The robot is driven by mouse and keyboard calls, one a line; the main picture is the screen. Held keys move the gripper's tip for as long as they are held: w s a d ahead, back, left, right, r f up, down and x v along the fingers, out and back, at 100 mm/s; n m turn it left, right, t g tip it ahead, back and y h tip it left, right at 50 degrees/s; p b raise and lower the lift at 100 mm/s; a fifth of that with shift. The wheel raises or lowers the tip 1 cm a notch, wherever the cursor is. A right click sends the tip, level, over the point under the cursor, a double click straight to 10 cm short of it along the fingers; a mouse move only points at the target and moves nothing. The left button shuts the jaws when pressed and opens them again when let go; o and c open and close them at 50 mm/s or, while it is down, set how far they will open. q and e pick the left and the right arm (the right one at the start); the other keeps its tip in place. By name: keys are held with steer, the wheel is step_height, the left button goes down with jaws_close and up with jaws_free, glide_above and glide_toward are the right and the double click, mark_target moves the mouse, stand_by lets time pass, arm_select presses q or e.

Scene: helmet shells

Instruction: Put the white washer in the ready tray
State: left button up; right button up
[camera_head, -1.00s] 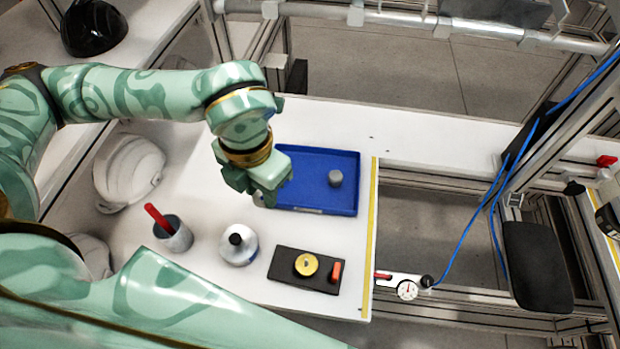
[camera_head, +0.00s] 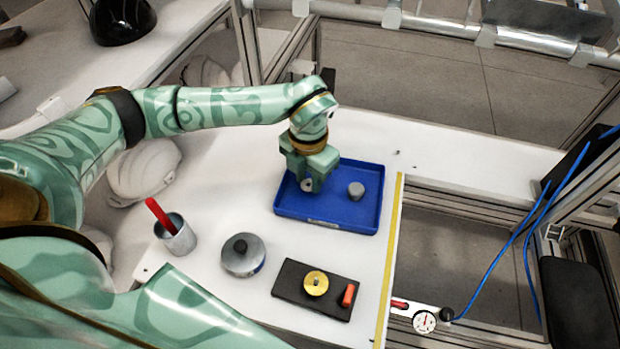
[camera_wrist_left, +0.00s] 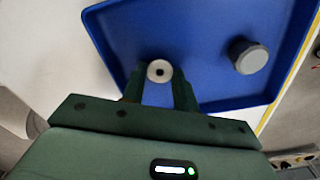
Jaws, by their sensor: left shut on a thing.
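The white washer (camera_wrist_left: 159,71) is a small pale disc with a dark centre hole, between the fingertips of my left gripper (camera_wrist_left: 158,84). In the head view the washer (camera_head: 307,186) shows just under the left gripper (camera_head: 308,181), which is shut on it. The blue tray (camera_head: 345,222) lies flat on the white table, and the gripper holds the washer over its left part. I cannot tell whether the washer touches the tray floor. My right gripper is not in view.
A grey cylinder (camera_head: 356,190) stands in the tray, right of the gripper. Nearer are a dark block (camera_head: 290,283) with a brass disc (camera_head: 316,282), a round metal piece with a dark knob (camera_head: 241,257), and a cup (camera_head: 180,240) with a red-handled tool. White shells lie at left.

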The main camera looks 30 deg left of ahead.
mark_target(309, 187)
arm_select(q)
steer(key=shift+f, duration=0.2)
steer(key=o, duration=0.7)
steer(key=shift+f, duration=0.1)
step_height(309, 187, up, 12)
steer(key=p, duration=0.3)
steer(key=shift+p, duration=0.4)
